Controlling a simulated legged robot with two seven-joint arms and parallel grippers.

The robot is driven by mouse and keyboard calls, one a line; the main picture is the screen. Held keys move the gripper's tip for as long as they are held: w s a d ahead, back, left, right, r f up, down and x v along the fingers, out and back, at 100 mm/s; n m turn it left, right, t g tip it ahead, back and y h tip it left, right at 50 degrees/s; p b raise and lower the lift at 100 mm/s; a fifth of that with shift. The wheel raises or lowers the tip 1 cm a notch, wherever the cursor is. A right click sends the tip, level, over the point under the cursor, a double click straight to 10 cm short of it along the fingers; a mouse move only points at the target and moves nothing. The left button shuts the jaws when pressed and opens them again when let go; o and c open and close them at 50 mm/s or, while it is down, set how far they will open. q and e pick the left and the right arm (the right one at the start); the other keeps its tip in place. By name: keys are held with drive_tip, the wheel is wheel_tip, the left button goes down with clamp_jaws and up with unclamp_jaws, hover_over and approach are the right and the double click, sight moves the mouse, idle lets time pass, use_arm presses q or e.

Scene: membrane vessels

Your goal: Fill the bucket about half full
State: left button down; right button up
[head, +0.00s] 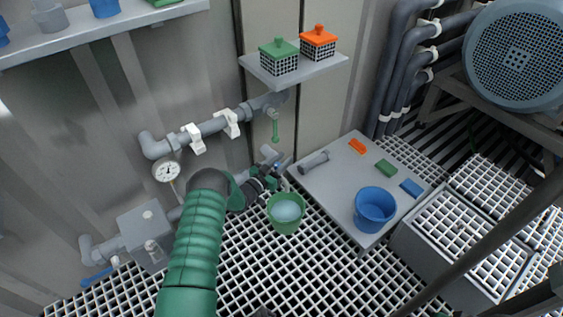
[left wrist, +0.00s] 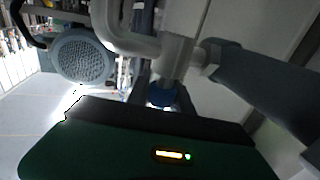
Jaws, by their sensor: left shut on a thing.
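A green bucket (head: 284,228) stands upright on the floor grating, below the end of the pipe tap. Pale blue water (head: 287,210) shows inside it, below the rim; its exact depth is hard to judge. My left gripper (head: 279,181) is at the tap just above and behind the bucket, shut on the blue tap handle (left wrist: 162,96), which shows between the fingers in the left wrist view. The handle is mostly hidden in the head view. My right gripper is not in view.
A pressure gauge (head: 167,172) sits on the wall pipes. A shelf (head: 294,71) carries two lidded baskets.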

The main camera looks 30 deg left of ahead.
use_arm(q)
drive_tip(key=shift+d+m+h, duration=0.1)
drive_tip(key=shift+m+h, duration=0.4)
drive_tip(key=shift+h, duration=0.3)
drive_tip(key=c, duration=1.1)
unclamp_jaws()
drive_tip(key=p+v, duration=0.4)
drive_tip(key=v, duration=0.3)
drive_tip(key=shift+s+f, duration=0.1)
drive_tip(key=shift+s, duration=0.2)
drive_tip(key=shift+w, duration=0.1)
